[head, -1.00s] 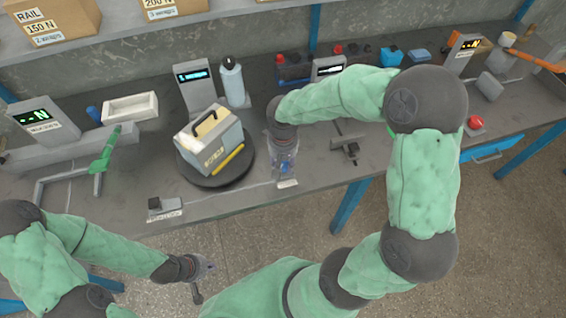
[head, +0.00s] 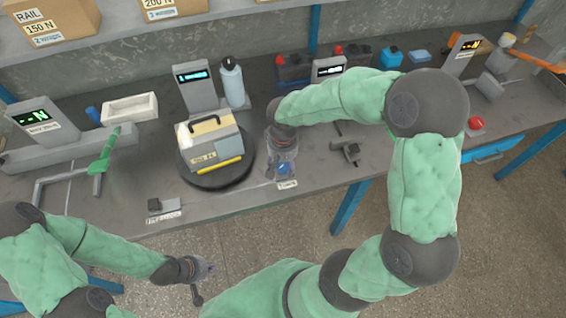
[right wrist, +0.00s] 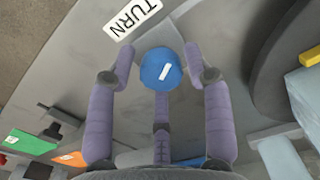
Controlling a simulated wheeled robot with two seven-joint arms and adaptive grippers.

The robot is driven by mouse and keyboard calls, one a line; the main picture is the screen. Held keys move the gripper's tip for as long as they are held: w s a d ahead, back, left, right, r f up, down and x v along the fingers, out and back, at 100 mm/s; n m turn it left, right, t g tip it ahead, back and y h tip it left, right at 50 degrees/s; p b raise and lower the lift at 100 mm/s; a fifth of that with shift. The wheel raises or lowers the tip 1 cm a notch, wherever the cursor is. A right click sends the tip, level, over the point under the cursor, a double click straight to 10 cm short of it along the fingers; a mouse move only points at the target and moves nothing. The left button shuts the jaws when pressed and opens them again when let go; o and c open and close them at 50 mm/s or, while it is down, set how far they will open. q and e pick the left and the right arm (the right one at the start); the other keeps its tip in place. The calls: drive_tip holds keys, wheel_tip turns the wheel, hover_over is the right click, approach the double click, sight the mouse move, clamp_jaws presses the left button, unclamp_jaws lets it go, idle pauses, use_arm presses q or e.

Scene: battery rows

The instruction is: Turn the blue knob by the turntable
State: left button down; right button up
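The blue knob (right wrist: 161,68) has a white mark on its top and sits by a TURN label (right wrist: 132,16) on the bench; it also shows in the head view (head: 284,168). My right gripper (right wrist: 160,58) has its three fingers closely around the knob; small gaps seem to show at the sides, and exact contact is hard to see. The dark round turntable (head: 216,181) stands left of the knob and carries a grey and cream case (head: 212,148) with a black handle and yellow bar. My left gripper (head: 206,281) is in front of the bench, empty, its fingers spread.
A grey display post (head: 195,88) and a bottle (head: 232,82) stand behind the turntable. A small switch box (head: 165,208) sits at the bench's front edge. A grey clamp-like part (head: 347,152) lies right of the knob. A red button (head: 476,123) is further right.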

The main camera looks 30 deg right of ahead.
sight(284, 165)
drive_tip(key=shift+w+r, duration=0.1)
wheel_tip(284, 165, up, 12)
idle(0.8)
wheel_tip(284, 165, down, 12)
drive_tip(key=n+b, duration=0.5)
drive_tip(key=n, duration=0.4)
drive_tip(key=shift+r, duration=0.2)
idle(0.4)
drive_tip(key=c, duration=1.1)
